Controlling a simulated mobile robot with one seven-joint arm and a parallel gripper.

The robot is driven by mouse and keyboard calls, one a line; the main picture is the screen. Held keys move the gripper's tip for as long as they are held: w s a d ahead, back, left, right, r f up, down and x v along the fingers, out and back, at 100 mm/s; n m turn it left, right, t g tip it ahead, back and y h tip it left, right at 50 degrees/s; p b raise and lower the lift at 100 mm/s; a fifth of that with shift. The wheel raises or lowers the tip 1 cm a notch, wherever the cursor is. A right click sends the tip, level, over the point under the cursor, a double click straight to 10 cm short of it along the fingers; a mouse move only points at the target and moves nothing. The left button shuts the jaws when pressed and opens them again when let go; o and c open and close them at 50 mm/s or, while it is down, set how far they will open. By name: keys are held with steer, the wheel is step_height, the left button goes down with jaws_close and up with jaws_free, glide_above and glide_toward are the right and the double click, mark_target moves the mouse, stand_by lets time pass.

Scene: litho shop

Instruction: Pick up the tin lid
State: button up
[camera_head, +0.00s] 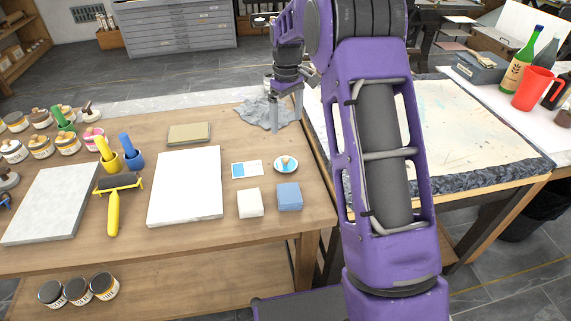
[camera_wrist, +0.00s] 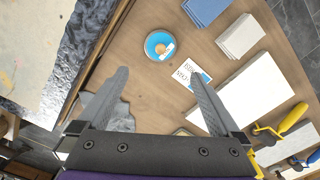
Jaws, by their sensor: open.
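A small round blue-and-white disc with a tan spot, which looks like the tin lid (camera_head: 286,164), lies flat on the wooden table (camera_head: 270,225). In the wrist view the lid (camera_wrist: 156,38) lies beyond my fingertips, roughly between their lines, with a small white patch on it. My gripper (camera_head: 286,110) points down above the table, behind the lid in the head view, near a crumpled grey cloth (camera_head: 254,111). In the wrist view my gripper (camera_wrist: 158,75) has its two fingers wide apart with nothing between them.
A blue-and-white card (camera_head: 246,170) lies left of the lid. A white slab (camera_head: 185,187), a yellow-handled roller (camera_head: 114,210) and several ink jars stand further left. A stone-topped table (camera_head: 440,135) is at right.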

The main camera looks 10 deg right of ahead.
mark_target(286, 159)
step_height(286, 159, down, 16)
steer(key=shift+r+b, duration=0.25)
steer(key=shift+b, duration=0.85)
steer(key=c, duration=1)
steer(key=shift+r, duration=0.1)
